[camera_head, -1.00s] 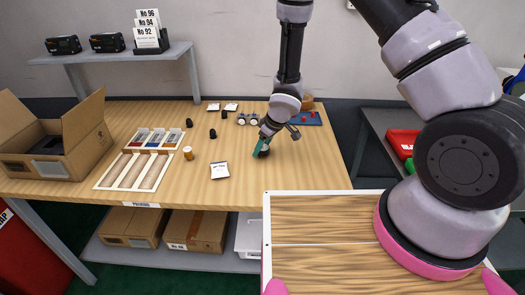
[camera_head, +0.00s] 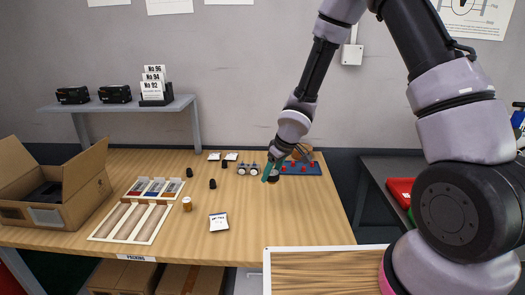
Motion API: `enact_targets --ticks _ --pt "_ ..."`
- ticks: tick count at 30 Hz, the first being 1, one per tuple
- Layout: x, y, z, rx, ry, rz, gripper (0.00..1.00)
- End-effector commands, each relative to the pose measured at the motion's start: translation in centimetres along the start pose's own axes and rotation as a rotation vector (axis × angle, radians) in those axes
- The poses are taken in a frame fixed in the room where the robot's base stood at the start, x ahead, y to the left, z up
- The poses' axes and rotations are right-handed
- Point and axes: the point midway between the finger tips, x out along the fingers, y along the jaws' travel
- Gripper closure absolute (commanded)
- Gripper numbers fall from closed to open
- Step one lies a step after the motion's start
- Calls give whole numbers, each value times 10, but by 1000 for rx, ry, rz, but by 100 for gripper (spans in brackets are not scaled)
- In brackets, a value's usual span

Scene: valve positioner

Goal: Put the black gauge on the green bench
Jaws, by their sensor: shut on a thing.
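My gripper (camera_head: 270,172), with teal fingers, is shut on a small dark thing (camera_head: 275,177), which looks like the black gauge. It is held over the right part of the wooden packing table, just left of a blue board. The gauge is small and partly covered by the fingers, so its face cannot be made out. No bench in view is plainly green. A dark grey bench (camera_head: 375,178) stands to the right of the table, partly hidden by my arm.
The wooden table (camera_head: 180,240) holds an open carton (camera_head: 60,200), a compartment tray (camera_head: 130,222), an amber jar (camera_head: 187,204), white-faced gauges (camera_head: 248,169), a white packet (camera_head: 218,222) and a blue board with red parts (camera_head: 305,169). A red bin (camera_head: 399,190) sits on the grey bench.

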Motion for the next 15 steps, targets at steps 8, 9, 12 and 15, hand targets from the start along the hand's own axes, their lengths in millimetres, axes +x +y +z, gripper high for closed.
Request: enact_targets --ticks 8,9,12,15 --pt "-35 114 76 415 -12 164 100" --pt "-41 128 88 475 -10 189 100" --pt "-56 157 115 605 -3 245 100" --pt "-68 177 137 700 3 287 100"
